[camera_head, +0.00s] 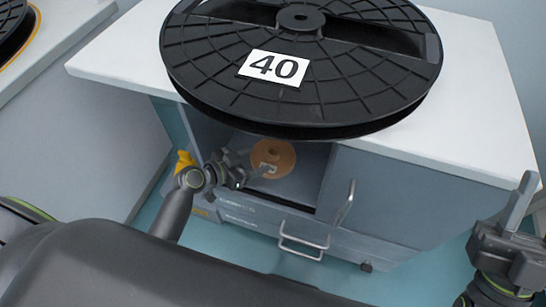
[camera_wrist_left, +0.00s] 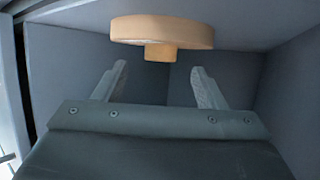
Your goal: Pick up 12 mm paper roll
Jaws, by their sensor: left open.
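The paper roll is an orange-tan disc (camera_head: 286,157) with a small raised hub, lying flat inside the open cabinet compartment. The left wrist view shows the roll (camera_wrist_left: 190,32) at the top middle, its hub between the lines of the fingers. My left gripper (camera_head: 256,168) reaches into the compartment at the roll's left and partly covers it. In the left wrist view the left gripper (camera_wrist_left: 158,85) has its two fingers wide apart with nothing between them; the roll is beyond the tips. My right gripper (camera_head: 518,205) is at the right edge, away from the roll; its jaw gap is unclear.
A large black reel (camera_head: 200,70) with a "40" label (camera_head: 274,67) lies on the white cabinet top (camera_head: 480,100) and overhangs the compartment. Compartment walls (camera_wrist_left: 65,70) stand close on both sides of the left gripper. Metal handles (camera_head: 304,243) stick out from the cabinet front.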

